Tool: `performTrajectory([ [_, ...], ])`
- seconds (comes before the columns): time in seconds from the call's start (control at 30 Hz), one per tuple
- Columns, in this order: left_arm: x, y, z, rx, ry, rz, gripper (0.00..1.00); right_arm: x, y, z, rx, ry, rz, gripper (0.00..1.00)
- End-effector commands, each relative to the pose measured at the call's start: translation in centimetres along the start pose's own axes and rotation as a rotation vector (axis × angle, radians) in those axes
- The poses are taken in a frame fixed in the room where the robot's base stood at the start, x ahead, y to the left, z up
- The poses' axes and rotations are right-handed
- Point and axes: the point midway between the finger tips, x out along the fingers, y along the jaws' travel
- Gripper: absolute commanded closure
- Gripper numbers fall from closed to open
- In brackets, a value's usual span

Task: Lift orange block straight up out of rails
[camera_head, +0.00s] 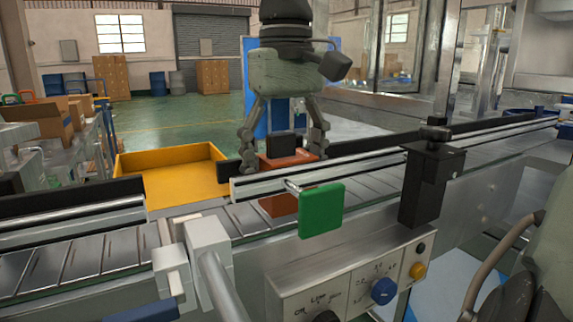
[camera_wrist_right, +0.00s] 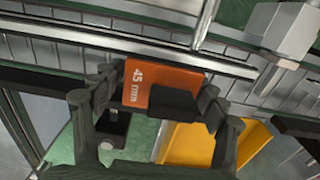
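The orange block (camera_head: 279,205) stands in the conveyor between the rails. Its top shows above the near rail (camera_head: 370,164), its lower part shows below that rail, and the rail hides the middle. A black piece sits on or against its top. In the right wrist view the orange block (camera_wrist_right: 150,84) shows white lettering. My right gripper (camera_head: 284,158) reaches down from above with one finger on each side of the block. In the wrist view both fingertips (camera_wrist_right: 160,92) appear to press its sides. My left gripper is not in view.
A yellow tray (camera_head: 150,190) lies behind the conveyor, left of the block. A green square plate (camera_head: 321,210) stands out in front of the near rail. A black box (camera_head: 425,190) is mounted to the right. A control panel (camera_head: 350,285) is below. The space above the conveyor right of the gripper is partly open.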

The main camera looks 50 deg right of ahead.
Motion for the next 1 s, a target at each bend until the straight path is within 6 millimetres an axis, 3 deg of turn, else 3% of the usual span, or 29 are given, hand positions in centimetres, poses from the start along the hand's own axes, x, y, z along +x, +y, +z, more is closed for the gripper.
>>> performTrajectory([
  [0.03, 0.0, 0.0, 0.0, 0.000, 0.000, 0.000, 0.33, 0.0, 0.0, 0.0, 0.000, 0.000, 0.000, 0.38],
  [0.37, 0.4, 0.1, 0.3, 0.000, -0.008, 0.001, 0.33, 0.0, 0.0, 0.0, 0.000, 0.000, 0.000, 0.78],
  [1.0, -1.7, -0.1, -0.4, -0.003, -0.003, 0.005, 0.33, -2.1, 0.0, 0.0, 0.000, 0.001, -0.001, 0.78],
])
